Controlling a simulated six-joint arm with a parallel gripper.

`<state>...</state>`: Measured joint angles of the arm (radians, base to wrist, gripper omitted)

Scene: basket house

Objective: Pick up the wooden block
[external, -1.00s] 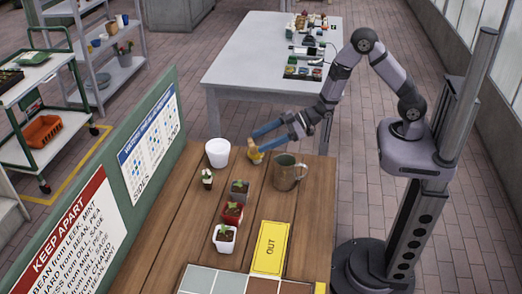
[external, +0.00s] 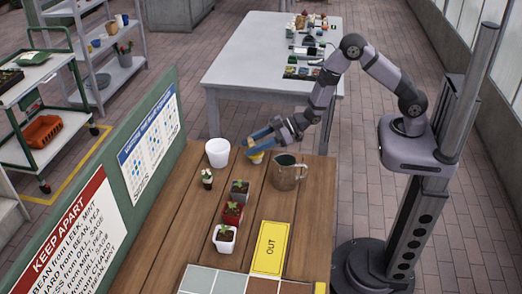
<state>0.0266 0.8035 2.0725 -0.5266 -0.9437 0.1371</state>
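My gripper (external: 256,143), with blue fingers, is over the far end of the brown plank table, between the white pot and the metal jug. It points left. A small yellowish thing (external: 255,158) shows just below the fingertips; the fingers partly cover it. I cannot tell whether it is a wooden block or whether the fingers touch it. The gap between the fingers is too small in this view to tell open from shut. I cannot make out a wooden block for certain anywhere else.
A white pot (external: 218,153) stands left of my gripper and a metal jug (external: 287,173) to its right. A yellow OUT card (external: 270,247) lies in front. A green board (external: 157,123) borders the left.

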